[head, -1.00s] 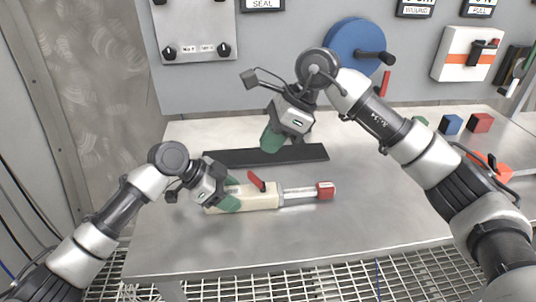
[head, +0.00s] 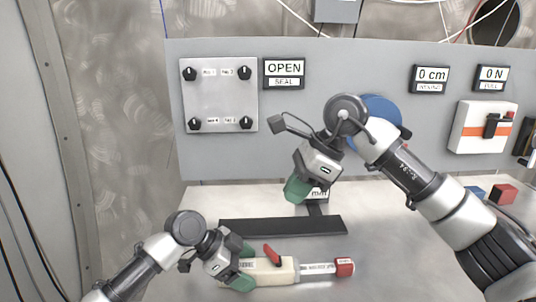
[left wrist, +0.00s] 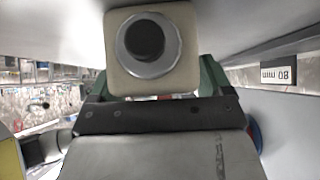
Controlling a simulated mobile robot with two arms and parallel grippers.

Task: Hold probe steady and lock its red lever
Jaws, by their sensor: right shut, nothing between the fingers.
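The probe (head: 277,277) lies on the bench in the head view, with a cream body, a metal shaft and a red end block (head: 344,267). Its red lever (head: 272,255) sticks up at a slant from the body. My left gripper (head: 241,268) has green fingers on both sides of the body's left end and is shut on it. The left wrist view shows the probe's end face with a dark round knob (left wrist: 146,40) between the fingers. My right gripper (head: 296,190) is shut and empty, up behind the lever and apart from it.
A black bar (head: 240,227) lies behind the probe. The back panel carries a knob plate (head: 218,95), a display reading OPEN (head: 284,68), displays reading 0 cm (head: 430,74) and 0 N (head: 491,74), and a blue wheel (head: 383,107). Red (head: 503,194) and blue (head: 475,191) blocks stand right.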

